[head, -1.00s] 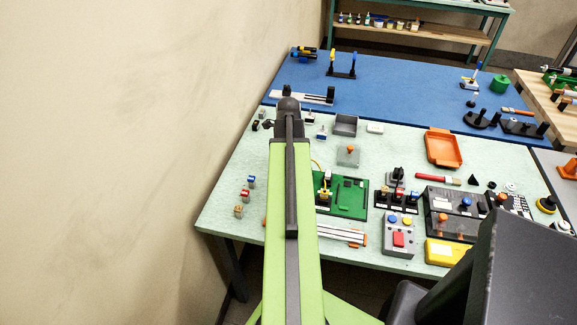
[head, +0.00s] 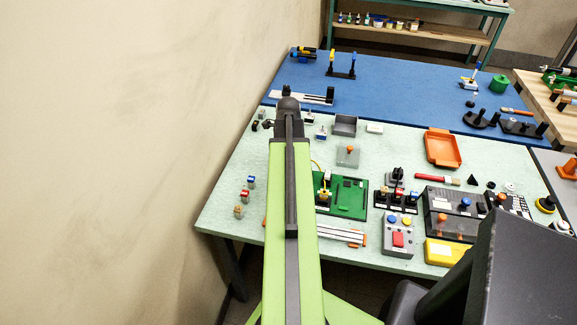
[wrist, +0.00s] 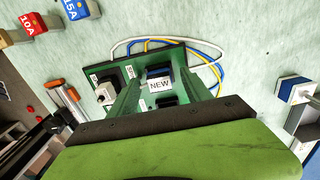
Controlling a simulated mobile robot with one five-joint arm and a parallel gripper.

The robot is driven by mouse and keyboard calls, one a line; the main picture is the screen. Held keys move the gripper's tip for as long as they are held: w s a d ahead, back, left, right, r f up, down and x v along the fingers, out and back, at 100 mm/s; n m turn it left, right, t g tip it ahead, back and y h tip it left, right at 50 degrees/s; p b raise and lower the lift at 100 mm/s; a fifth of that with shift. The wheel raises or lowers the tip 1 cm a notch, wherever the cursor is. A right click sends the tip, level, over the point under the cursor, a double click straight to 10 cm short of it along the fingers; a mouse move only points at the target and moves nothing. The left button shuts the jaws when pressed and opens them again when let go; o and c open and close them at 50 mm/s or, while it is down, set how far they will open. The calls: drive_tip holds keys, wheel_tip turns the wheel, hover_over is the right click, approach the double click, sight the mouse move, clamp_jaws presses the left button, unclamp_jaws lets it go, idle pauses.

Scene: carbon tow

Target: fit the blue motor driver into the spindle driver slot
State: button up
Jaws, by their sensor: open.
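In the wrist view a dark green board (wrist: 97,66) with slots lies on the pale green bench, with white, yellow and blue wires behind it. A blue-topped block with a NEW label (wrist: 159,84), apparently the blue motor driver, stands at the board between the fingers of my gripper (wrist: 158,92). The fingers are apart. I cannot tell how deep the block sits in its slot. A pale grey block (wrist: 105,93) stands at another slot to the left.
A red 10A block (wrist: 31,23) and a blue 15A block (wrist: 76,8) stand beyond the board. A blue-and-white block (wrist: 297,90) stands at right. In the head view, a green circuit board (head: 345,197), a grey tray (head: 345,125) and an orange tray (head: 443,148) lie right of my arm.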

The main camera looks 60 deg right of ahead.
wheel_tip(320, 180, up, 16)
drive_tip(key=p, duration=1.5)
drive_tip(key=shift+r, duration=0.2)
drive_tip(key=shift+s, duration=0.15)
